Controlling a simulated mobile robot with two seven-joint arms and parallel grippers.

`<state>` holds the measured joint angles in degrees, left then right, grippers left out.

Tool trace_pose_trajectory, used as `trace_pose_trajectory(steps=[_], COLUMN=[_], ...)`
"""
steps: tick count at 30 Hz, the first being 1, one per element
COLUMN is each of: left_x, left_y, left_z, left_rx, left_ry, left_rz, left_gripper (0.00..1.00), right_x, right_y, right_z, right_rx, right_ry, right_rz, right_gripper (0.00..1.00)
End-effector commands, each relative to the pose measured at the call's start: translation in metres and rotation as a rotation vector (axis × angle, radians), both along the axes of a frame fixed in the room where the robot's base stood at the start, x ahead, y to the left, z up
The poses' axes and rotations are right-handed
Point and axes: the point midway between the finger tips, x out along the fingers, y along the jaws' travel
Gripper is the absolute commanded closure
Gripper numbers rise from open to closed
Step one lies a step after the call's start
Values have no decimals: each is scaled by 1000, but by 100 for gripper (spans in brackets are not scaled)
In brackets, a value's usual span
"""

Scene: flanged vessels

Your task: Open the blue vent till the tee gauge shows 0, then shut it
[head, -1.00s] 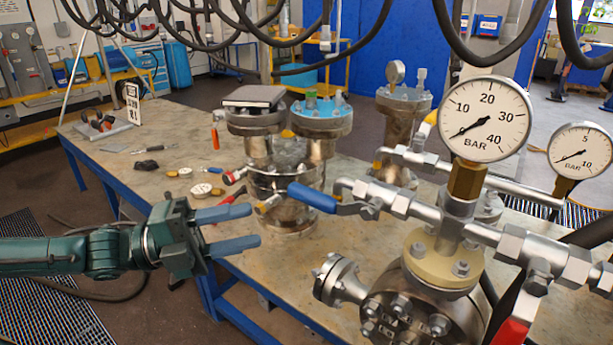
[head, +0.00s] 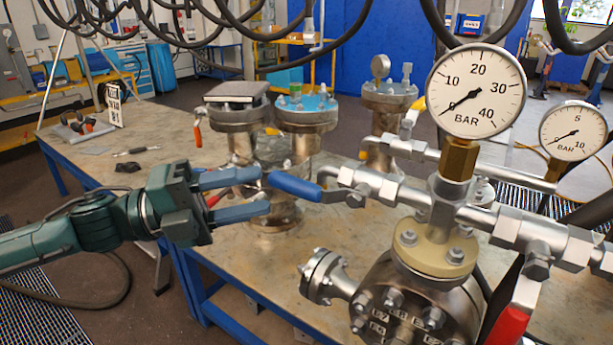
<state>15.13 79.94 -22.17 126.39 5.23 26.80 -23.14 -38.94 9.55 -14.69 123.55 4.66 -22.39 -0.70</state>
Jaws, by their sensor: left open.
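The blue vent lever (head: 296,186) points left from its valve on the left branch of the steel tee, roughly along the pipe. My left gripper (head: 264,190) is open, its two blue-grey fingers pointing right. Its fingertips are at the lever's free end in the picture, one above and one below; I cannot tell whether they touch it. The tee gauge (head: 476,90) stands above the tee, marked 10 to 40 BAR. Its needle points lower left, near the low end; the exact reading is unclear. My right gripper is not in view.
A smaller gauge (head: 573,132) stands at the right. A red handle (head: 506,332) is at the lower right. A flanged vessel (head: 400,300) is below the tee. Other flanged vessels (head: 306,118) stand on the workbench (head: 180,120). Black hoses hang across the top.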

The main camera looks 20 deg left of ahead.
Motion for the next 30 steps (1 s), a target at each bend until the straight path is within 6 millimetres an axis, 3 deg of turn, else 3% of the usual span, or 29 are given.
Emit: trace_pose_trajectory(steps=[11, 18, 30], left_x=[20, 31, 34], left_y=[-45, -69, -75], left_z=[13, 13, 11], left_rx=[-5, -2, -1], left_ry=[-4, -1, -1], left_rz=[-4, -2, -2], left_gripper=[57, 57, 57], right_x=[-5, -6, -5], right_y=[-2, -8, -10], right_z=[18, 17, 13], right_rx=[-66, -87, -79], right_ry=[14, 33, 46], right_rz=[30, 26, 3], right_gripper=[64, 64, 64])
